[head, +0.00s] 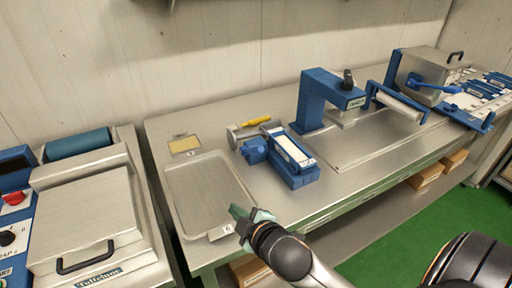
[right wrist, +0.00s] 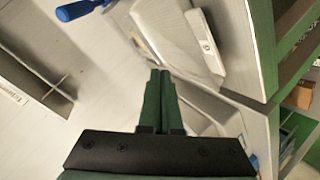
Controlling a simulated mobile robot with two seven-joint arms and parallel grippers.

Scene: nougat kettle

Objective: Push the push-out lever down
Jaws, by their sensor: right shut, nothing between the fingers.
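A blue lever (head: 433,87) sticks out from the front of a grey box machine (head: 425,68) at the far right of the bench. A blue block device (head: 292,172) with a white labelled top and a rounded blue part (head: 255,151) at its left end stands mid-bench. I cannot tell which of these is the push-out lever. My right gripper (head: 240,213) is shut and empty, over the front right edge of a metal tray (head: 200,190), apart from both. Its shut fingers show in the right wrist view (right wrist: 160,95). My left gripper is not in view.
A blue press (head: 325,98) with a black knob stands at the back, and a roller (head: 398,105) to its right. A yellow-handled tool (head: 256,122) lies behind the block device. A lidded machine (head: 95,220) stands at left. Bench between press and front edge is clear.

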